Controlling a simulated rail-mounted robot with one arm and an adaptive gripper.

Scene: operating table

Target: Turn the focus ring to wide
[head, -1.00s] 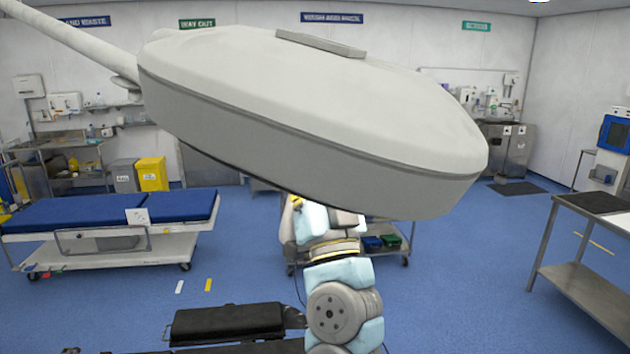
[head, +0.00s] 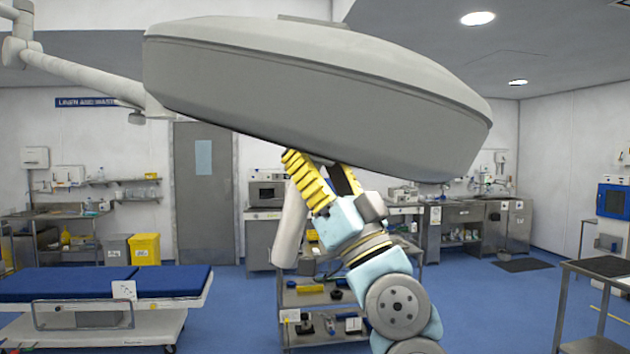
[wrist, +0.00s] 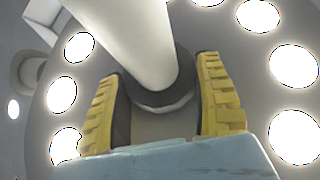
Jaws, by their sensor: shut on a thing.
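The surgical lamp head (head: 320,95), large and grey, hangs tilted across the upper head view. Its pale handle (head: 291,228) points down beside my gripper (head: 318,168). In the wrist view the handle (wrist: 125,35) passes between the yellow fingers of my gripper (wrist: 160,75). A dark grey focus ring (wrist: 183,80) circles the handle's base, with a finger on either side. My gripper is shut on this ring; the exact finger contact is hard to see. Bright round lights (wrist: 294,137) surround it on the lamp's underside. In the head view the lamp hides the ring.
A blue-topped trolley (head: 100,283) stands at the left. A steel cart (head: 300,298) with tools stands behind my arm. Counters line the back wall, and a steel table (head: 600,268) is at the right. Open floor lies between them. The lamp's support arm (head: 75,72) runs to the upper left.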

